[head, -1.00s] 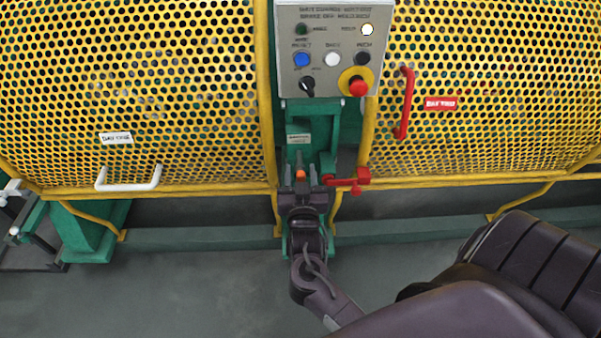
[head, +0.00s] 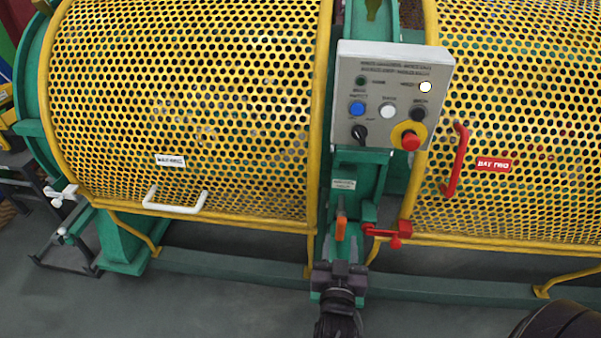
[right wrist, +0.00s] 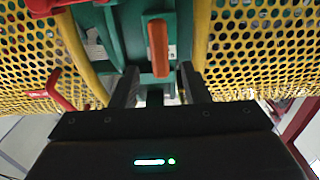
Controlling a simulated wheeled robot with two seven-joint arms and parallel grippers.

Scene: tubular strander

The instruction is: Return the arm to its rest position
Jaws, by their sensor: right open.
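My right gripper (head: 340,267) is at the bottom middle of the head view, with its fingers pointing at the machine. In the right wrist view its two fingers (right wrist: 160,84) stand apart with nothing held between them. An orange lever (head: 341,228) on the green post lies just beyond the fingertips. It also shows in the right wrist view (right wrist: 158,47), upright and centred in line with the gap. The fingers appear clear of it. My left gripper is in neither view.
A grey control box (head: 390,100) with buttons and a red knob stands above the lever. A red latch handle (head: 393,233) sits close on the right. Yellow perforated guards (head: 190,100) flank the post. Grey floor (head: 220,315) is open in front.

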